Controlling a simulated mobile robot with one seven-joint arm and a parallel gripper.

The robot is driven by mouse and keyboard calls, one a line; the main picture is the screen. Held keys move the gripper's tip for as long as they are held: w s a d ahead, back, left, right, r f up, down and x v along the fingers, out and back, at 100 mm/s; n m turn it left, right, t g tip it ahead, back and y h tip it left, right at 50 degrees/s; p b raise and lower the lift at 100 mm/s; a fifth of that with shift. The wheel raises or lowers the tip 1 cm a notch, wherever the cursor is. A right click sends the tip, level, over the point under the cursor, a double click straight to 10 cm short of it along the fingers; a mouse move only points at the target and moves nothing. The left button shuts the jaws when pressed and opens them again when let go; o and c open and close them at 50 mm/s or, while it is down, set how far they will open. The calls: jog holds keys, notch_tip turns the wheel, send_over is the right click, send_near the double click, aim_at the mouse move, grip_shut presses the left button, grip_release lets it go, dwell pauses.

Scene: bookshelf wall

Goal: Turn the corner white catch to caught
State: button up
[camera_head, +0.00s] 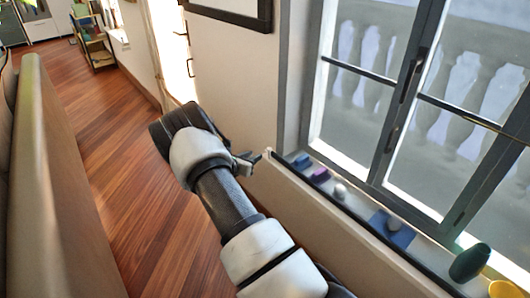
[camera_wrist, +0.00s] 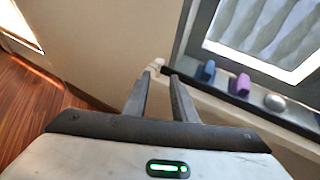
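In the head view my gripper (camera_head: 250,160) is beside the ledge's corner. I cannot tell whether a finger touches the catch, nor which way the catch is turned.
On the window ledge stand a blue block (camera_head: 302,161), a purple block (camera_head: 320,175), a grey-white knob (camera_head: 340,190) and a blue pad (camera_head: 391,229). A dark green object (camera_head: 469,263) is further right. The wooden floor (camera_head: 120,150) on the left is clear.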

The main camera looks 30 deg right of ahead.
aim_at(268, 149)
jog(key=b+x, duration=0.2)
jog(key=x, duration=1)
jog(key=shift+d, duration=0.15)
grip_shut()
jog(key=shift+w+f+b, duration=0.15)
jog(key=shift+b, duration=0.35)
